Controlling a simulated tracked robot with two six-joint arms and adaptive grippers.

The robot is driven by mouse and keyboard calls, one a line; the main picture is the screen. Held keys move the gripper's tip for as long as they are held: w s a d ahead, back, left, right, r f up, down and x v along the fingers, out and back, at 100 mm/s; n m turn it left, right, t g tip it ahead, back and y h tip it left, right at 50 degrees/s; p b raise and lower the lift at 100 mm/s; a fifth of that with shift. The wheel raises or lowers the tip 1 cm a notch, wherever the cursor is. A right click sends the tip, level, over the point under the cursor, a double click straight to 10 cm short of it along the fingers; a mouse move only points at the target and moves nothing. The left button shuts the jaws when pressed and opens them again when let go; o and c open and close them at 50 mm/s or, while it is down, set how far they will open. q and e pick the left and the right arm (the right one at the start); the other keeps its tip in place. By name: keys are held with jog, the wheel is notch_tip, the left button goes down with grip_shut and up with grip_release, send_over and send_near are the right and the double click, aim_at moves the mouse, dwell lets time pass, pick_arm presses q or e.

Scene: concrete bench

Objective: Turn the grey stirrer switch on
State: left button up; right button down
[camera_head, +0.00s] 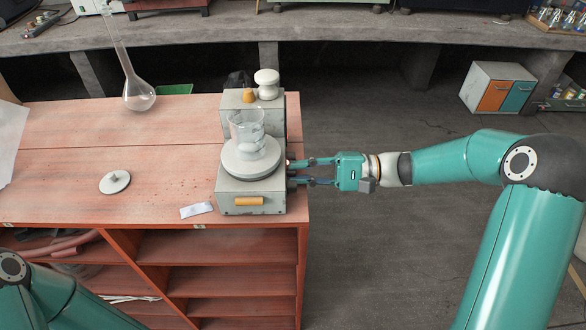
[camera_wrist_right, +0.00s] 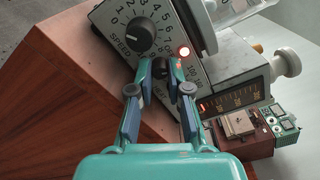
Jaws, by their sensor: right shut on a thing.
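The grey stirrer (camera_head: 232,188) stands at the right edge of the red wooden bench with a glass beaker (camera_head: 246,128) on its round plate. My right gripper (camera_head: 298,172) reaches its right side from the right. In the right wrist view its fingertips (camera_wrist_right: 164,70) close around a small dark switch part (camera_wrist_right: 160,68) on the stirrer's side panel, below the black speed knob (camera_wrist_right: 140,34). The switch's exact position is partly hidden by the fingers. My left gripper is out of view; only part of that arm shows at lower left.
A round-bottomed flask (camera_head: 139,98) stands at the back left of the bench. A small grey disc with a knob (camera_head: 115,182) and a white card (camera_head: 197,210) lie on top. Open floor lies right of the bench.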

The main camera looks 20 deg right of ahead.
jog(key=shift+w+d, duration=0.1)
jog(key=shift+d, duration=0.1)
jog(key=c, duration=1.1)
grip_release()
jog(key=v, duration=1.2)
jog(key=shift+f, duration=0.1)
